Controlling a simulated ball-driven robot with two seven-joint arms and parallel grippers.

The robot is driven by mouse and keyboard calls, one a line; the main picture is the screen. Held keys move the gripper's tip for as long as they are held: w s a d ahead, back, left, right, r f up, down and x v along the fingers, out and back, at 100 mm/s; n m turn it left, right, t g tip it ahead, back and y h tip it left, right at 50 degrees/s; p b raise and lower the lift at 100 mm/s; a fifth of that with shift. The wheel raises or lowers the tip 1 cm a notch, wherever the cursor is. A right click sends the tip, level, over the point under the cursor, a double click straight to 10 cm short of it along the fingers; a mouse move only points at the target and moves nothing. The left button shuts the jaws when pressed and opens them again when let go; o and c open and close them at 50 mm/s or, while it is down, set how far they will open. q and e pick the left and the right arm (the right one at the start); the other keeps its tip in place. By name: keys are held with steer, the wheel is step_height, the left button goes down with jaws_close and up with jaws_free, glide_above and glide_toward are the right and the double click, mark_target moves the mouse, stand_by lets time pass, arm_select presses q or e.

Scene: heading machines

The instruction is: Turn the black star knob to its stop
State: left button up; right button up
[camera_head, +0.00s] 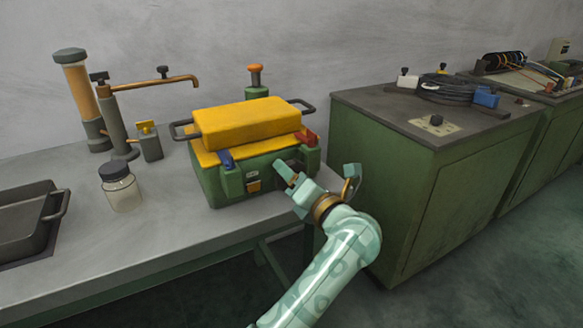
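A green machine (232,188) with a yellow padded top (240,124) stands on the grey bench. On its front, near the right corner, is a dark knob-like part (296,163), partly hidden by a finger of my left gripper (316,175). It may be the black star knob, but its outline is too covered to tell its shape. My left gripper is open, its two fingers spread wide, with one fingertip just in front of the dark part. I cannot tell whether they touch. Nothing shows between the fingers. My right gripper is not in view.
A jar (121,188), a tap (150,82) and a dark tray (28,218) are on the bench's left. The bench front is clear.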

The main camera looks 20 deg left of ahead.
arm_select(q)
steer(key=shift+r+m+p, duration=0.1)
steer(key=shift+m+p, duration=1)
steer(key=shift+p, duration=0.05)
steer(key=shift+m+p, duration=0.3)
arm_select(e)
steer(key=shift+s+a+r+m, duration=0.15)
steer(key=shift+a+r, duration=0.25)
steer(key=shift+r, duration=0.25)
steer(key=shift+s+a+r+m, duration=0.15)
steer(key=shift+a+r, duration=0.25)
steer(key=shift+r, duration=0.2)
arm_select(q)
steer(key=shift+f, duration=0.2)
steer(key=o, duration=1)
steer(key=shift+s+d+f, duration=0.1)
steer(key=shift+f, duration=0.05)
